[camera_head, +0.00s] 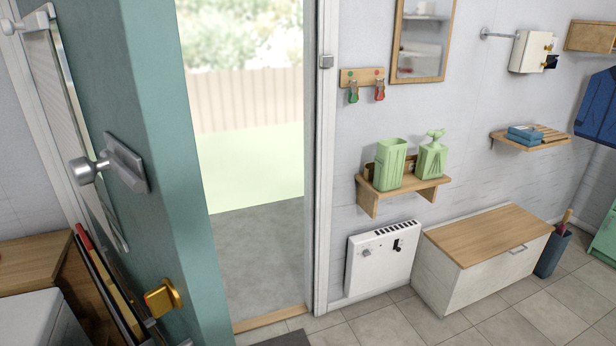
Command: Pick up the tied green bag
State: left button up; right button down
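I see no tied green bag in the head view. Neither of my grippers shows in this view.
A teal door (160,200) with a silver knob and a brass latch stands open at left. The doorway (258,245) opens onto grey paving. A white heater (382,258), wood-topped bench (490,235) and dark umbrella stand (552,252) line the wall.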

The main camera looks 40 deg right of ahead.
aim_at(432, 157)
jog(key=z, duration=1.9)
jog(key=i+l+z, duration=0.15)
jog(key=i, duration=0.2)
jog(key=i+l+z, duration=0.1)
jog(key=i, duration=0.2)
